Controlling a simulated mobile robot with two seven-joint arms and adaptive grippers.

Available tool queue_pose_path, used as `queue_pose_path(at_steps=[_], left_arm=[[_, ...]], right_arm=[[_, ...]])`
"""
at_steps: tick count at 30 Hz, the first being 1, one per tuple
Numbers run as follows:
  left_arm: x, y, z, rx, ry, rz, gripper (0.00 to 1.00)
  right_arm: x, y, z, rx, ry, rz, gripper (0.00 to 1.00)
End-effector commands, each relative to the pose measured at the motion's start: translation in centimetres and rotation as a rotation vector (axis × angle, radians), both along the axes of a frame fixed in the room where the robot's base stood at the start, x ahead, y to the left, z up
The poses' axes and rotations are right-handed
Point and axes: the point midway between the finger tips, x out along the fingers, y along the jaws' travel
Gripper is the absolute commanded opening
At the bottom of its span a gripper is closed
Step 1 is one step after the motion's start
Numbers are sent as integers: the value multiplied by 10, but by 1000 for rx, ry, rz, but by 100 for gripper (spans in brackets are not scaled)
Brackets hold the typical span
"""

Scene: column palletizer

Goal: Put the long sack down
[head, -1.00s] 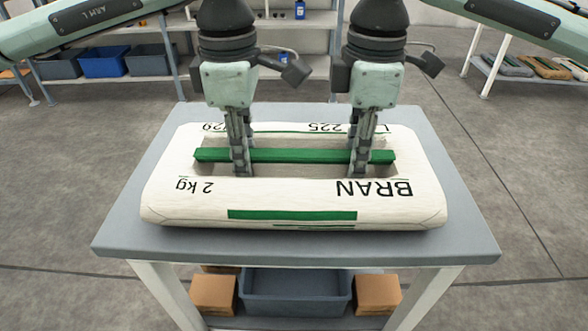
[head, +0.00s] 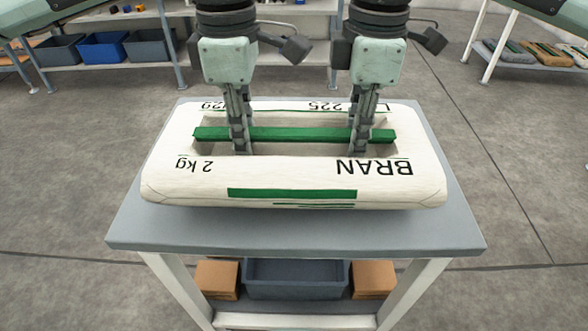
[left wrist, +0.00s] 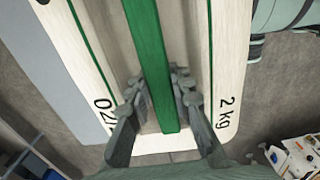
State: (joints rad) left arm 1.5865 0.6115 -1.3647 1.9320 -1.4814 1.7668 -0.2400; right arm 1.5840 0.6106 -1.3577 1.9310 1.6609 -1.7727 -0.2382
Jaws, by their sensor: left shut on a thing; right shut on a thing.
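The long sack (head: 290,178) is cream, marked BRAN and 2 kg, with a green bar handle (head: 295,134) along a hollow in its top. It lies level over the grey table (head: 290,232) and looks a little above its top, with a shadow beneath. My left gripper (head: 240,148) is shut on the left part of the handle. My right gripper (head: 358,148) is shut on the right part. In the left wrist view, the left gripper's fingers (left wrist: 158,85) stand either side of the green handle (left wrist: 148,45). The sack's underside is hidden.
A grey bin (head: 297,280) stands between two brown boxes (head: 216,280) (head: 374,280) on the table's lower shelf. Behind are shelves with a blue bin (head: 102,47), and a rack with sacks (head: 545,54) at the right. Floor around the table is clear.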

Motion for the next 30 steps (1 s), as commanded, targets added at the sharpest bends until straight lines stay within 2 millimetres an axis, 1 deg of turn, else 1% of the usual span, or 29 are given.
queue_pose_path(at_steps=[4, 11, 24, 27, 30], left_arm=[[1, 0, 2, -2, -4, 1, 0], [-1, 0, -2, -2, -3, 0, 0], [-11, 0, -33, -2, -3, 2, 0], [-12, 0, -37, -2, -3, 2, 0], [-10, 0, -38, -2, -5, 3, 0]], right_arm=[[1, 0, 2, 2, -3, -1, 0], [-1, 0, -2, 1, -2, 0, 0], [-11, 0, -33, 1, -1, -1, 0], [-13, 0, -38, 1, -2, -1, 0], [-11, 0, -39, 1, -4, -2, 0]])
